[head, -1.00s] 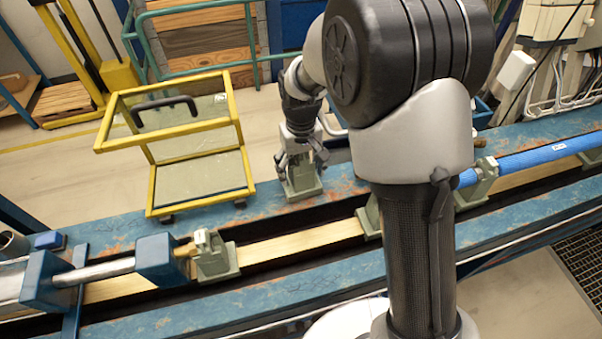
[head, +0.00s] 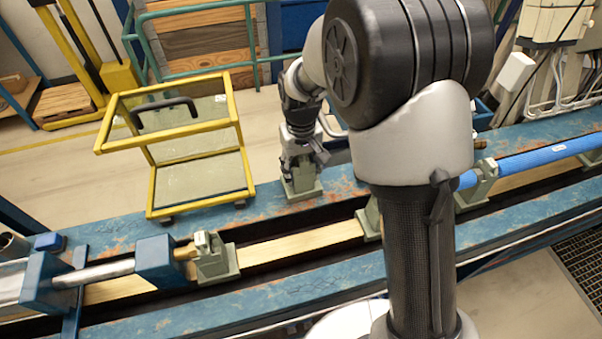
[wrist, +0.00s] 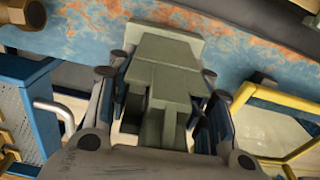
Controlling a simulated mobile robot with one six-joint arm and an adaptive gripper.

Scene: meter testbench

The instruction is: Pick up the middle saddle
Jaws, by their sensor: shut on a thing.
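A grey-green saddle (head: 303,188) stands upright on the far blue rail of the bench, left of my arm in the head view. My gripper (head: 304,162) points down over it and is shut on its upper part. In the wrist view the saddle (wrist: 165,50) sits between the two fingers of my gripper (wrist: 162,84). The fingers hide much of its upper part in the head view. Another saddle (head: 369,219) stands on the near track, partly hidden behind my arm.
A left saddle (head: 216,260) stands beside a blue block (head: 160,260) on the track. A right saddle (head: 478,187) carries a blue pipe (head: 540,158). A yellow-framed cart (head: 198,130) stands behind the bench, also close by in the wrist view (wrist: 275,105). The track between the left and hidden saddles is clear.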

